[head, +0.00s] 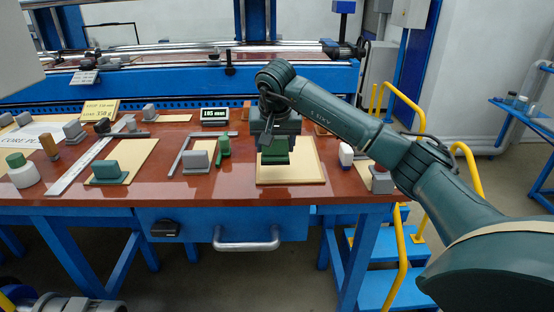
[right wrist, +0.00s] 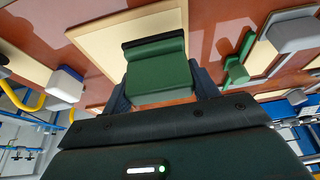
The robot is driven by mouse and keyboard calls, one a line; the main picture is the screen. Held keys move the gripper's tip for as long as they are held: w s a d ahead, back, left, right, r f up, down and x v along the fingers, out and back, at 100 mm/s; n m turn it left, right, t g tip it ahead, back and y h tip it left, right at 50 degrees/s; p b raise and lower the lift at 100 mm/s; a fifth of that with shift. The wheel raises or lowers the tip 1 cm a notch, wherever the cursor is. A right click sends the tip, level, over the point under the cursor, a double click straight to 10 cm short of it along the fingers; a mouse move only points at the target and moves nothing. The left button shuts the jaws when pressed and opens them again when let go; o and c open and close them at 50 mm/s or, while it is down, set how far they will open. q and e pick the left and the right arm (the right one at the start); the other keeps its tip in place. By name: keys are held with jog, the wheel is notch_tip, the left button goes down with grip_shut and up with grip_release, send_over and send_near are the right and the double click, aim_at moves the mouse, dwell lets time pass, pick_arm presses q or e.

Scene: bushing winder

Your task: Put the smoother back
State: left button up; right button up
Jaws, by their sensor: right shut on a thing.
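The smoother (head: 275,155) is a green block with a dark edge strip. My right gripper (head: 274,144) is shut on it, pointing down at the pale framed board (head: 305,175) on the bench. In the right wrist view the smoother (right wrist: 158,68) sits between the two fingers of the right gripper (right wrist: 162,86), with the board (right wrist: 95,40) behind it. I cannot tell whether the smoother touches the board or hangs just above it. My left gripper is not in view.
On the brown bench (head: 225,188), a green clamp-like piece (head: 224,147) and a grey block (head: 196,160) stand left of the board. A white block (head: 346,154) stands to its right. A grey-green block (head: 107,171) sits on a pale sheet farther left. The bench front between is clear.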

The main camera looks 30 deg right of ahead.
aim_at(276, 154)
notch_tip(276, 154, down, 3)
jog(key=shift+s+f, duration=0.1)
jog(key=shift+f, duration=0.4)
jog(key=shift+f, duration=0.1)
jog(key=o, duration=1)
